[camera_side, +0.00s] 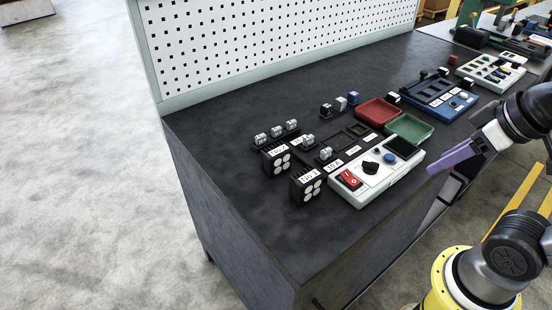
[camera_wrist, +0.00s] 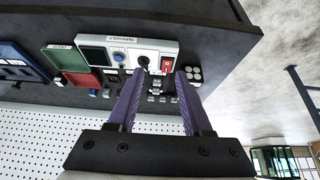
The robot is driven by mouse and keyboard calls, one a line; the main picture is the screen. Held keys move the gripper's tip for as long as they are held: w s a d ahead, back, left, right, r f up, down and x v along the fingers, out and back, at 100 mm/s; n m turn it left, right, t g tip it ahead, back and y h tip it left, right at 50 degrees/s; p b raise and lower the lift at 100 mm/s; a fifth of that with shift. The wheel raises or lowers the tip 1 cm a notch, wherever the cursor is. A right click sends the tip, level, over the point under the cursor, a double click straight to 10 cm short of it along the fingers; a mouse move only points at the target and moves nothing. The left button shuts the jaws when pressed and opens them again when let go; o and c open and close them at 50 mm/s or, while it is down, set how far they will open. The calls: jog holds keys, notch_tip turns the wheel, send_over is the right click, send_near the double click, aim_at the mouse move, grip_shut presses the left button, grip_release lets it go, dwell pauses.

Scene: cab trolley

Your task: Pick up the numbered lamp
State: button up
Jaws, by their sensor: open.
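Two black blocks, each with several white round discs on the front and a printed, numbered-looking label on top, stand on the dark bench in the side view: a rear one (camera_side: 276,161) and a front one (camera_side: 306,184). I cannot read the labels surely or tell which block is the task's lamp. One disc-faced block (camera_wrist: 194,74) shows just right of the right fingertip in the wrist view. My gripper (camera_side: 438,170) has purple fingers, is to the right of the blocks, beyond the white control box, and is open and empty. The wrist view shows its fingertips (camera_wrist: 160,75) apart.
The white control box (camera_side: 400,172) has a red switch. Small silver parts (camera_side: 276,132) stand in a black rack behind the blocks. Red (camera_side: 378,111) and green (camera_side: 410,128) trays and a blue panel (camera_side: 440,100) lie farther along. The bench's left end (camera_side: 220,150) is clear, beside a pegboard (camera_side: 270,45).

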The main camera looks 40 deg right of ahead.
jog(key=shift+o, duration=0.2)
dwell(0.3)
jog(key=o, duration=0.6)
